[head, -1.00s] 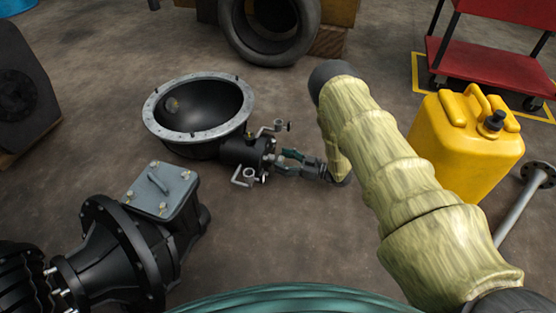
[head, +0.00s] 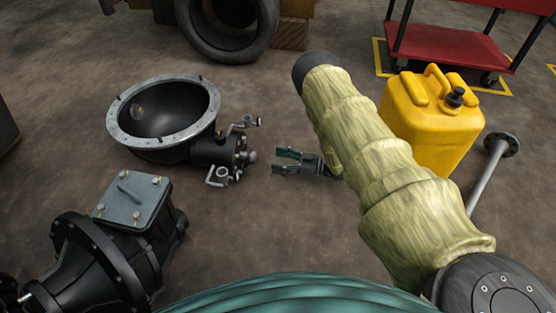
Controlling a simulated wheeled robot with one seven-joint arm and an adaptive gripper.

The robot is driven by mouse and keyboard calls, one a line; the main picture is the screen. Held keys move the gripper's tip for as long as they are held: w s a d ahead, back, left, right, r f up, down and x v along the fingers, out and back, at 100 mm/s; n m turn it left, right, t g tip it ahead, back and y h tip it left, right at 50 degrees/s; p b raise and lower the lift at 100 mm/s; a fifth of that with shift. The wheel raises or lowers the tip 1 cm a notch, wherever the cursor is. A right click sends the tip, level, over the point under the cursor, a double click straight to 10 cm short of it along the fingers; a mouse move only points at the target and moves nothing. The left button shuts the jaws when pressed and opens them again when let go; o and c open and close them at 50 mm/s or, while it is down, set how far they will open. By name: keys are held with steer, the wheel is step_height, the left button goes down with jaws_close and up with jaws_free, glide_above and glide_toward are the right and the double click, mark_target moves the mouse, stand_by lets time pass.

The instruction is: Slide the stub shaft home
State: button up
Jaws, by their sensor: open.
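A short grey stub shaft end (head: 251,156) sticks out of the right face of a black cylindrical housing (head: 212,151). The housing joins a large black bell (head: 160,115) with a grey flanged rim, lying on the floor. How deep the shaft sits inside is hidden. Two grey handles show at the housing, an upper one (head: 243,124) and a lower one (head: 217,176). My gripper (head: 278,161) is to the right of the stub, low over the floor and pointing left at it. Its fingers are open and empty, with a small gap between the fingertips and the stub.
A black gearbox (head: 105,250) with a grey cover plate (head: 132,200) lies at the lower left. A yellow canister (head: 435,125) and a flanged shaft (head: 488,175) are right of my arm. A tyre (head: 222,25) and red cart (head: 445,45) are behind. Floor around my gripper is clear.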

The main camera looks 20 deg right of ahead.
mark_target(250, 156)
steer(key=shift+w+d+r, duration=0.1)
steer(key=shift+w, duration=0.05)
steer(key=c, duration=0.3)
steer(key=w+d+m+h+p, duration=0.1)
steer(key=w+m, duration=0.1)
steer(key=w+d+m+t+h, duration=0.1)
steer(key=m+h, duration=0.1)
steer(key=w+d+m+t+h+p, duration=0.1)
steer(key=w+m+h, duration=0.1)
steer(key=m, duration=0.1)
steer(key=shift+w+d+r+p, duration=0.15)
steer(key=shift+w+r+p, duration=0.15)
steer(key=shift+r+p, duration=0.1)
jaws_close()
steer(key=w+d+r+m+g+h+p, duration=0.3)
steer(key=d+m+h, duration=0.4)
steer(key=m, duration=0.7)
steer(key=s+a+r+m+g+p, duration=0.6)
steer(key=s+a+r+m, duration=0.35)
steer(key=m, duration=0.55)
steer(key=w+a+f+b, duration=0.5)
steer(key=a+f+b, duration=0.2)
steer(key=f+b, duration=0.1)
steer(key=shift+a+f+g+y, duration=0.15)
steer(key=shift+f+g+y, duration=0.15)
steer(key=shift+f, duration=0.45)
